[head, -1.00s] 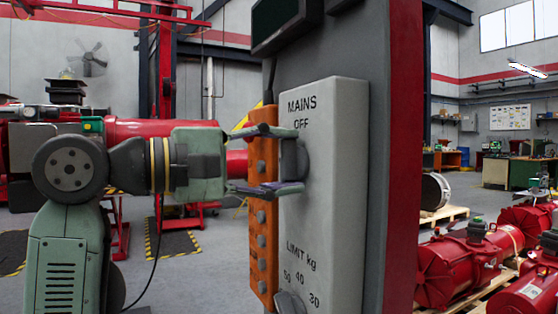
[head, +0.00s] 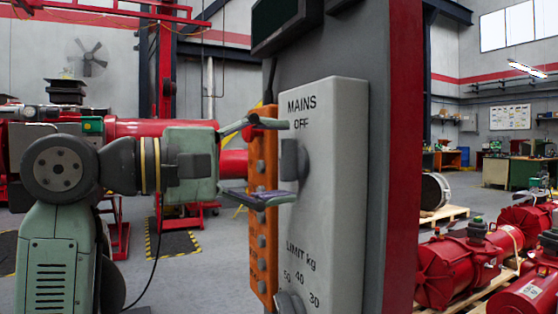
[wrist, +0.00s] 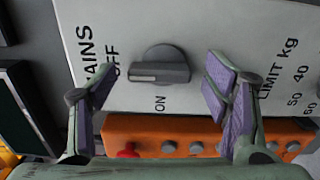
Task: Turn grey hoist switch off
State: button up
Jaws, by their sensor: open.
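The grey hoist switch (head: 290,158) is a round knob with a raised bar handle on the light grey panel (head: 335,200), below the words MAINS and OFF. In the wrist view the switch (wrist: 160,65) has its bar lying towards the OFF label, with the ON label at its side. My gripper (head: 282,160) is open, with one finger above the switch and one below it in the head view. In the wrist view my gripper (wrist: 160,82) has its fingers spread wide at both sides of the switch, with visible gaps and no contact.
An orange pendant (head: 263,215) with several grey buttons and a red button (wrist: 127,150) hangs beside the panel, close to my fingers. A second knob (head: 288,302) sits lower, by LIMIT kg. A dark display (head: 280,22) is above.

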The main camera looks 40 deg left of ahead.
jog(key=v, duration=1.1)
jog(key=shift+s, duration=0.1)
